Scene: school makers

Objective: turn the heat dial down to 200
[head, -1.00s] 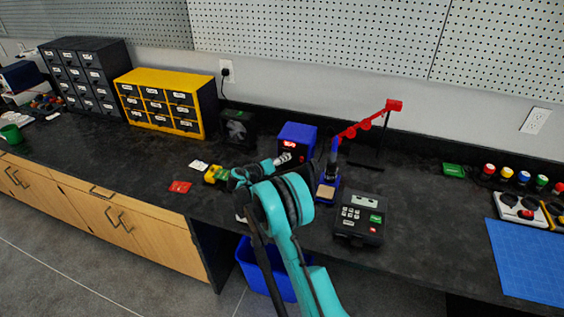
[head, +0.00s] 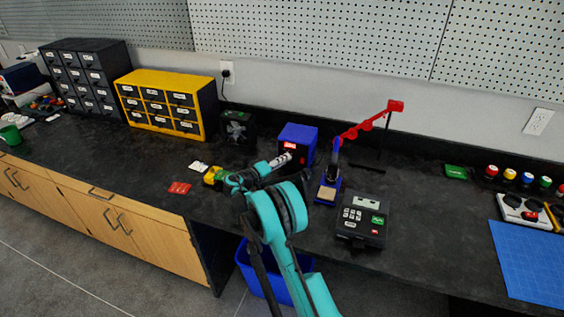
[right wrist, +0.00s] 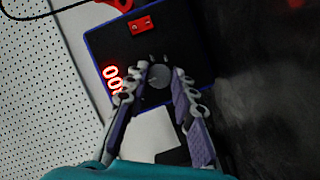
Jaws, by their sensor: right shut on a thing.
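The blue soldering station (head: 298,131) stands at the back of the black bench, with a lit red display (head: 289,146) on its dark front. In the right wrist view the station's front panel (right wrist: 185,55) fills the upper middle. Its grey round dial (right wrist: 158,86) sits between the two fingertips of my right gripper (right wrist: 159,74), which is shut on it. The red digits (right wrist: 112,75) look like zeros; a finger partly covers them and I cannot read the full number. In the head view my right gripper (head: 291,156) reaches the station's front. My left gripper is out of view.
A soldering iron in its stand (head: 331,175) is just right of the station. A black keypad device (head: 361,220) lies nearer the front edge. A red jointed arm (head: 370,125) rises behind.

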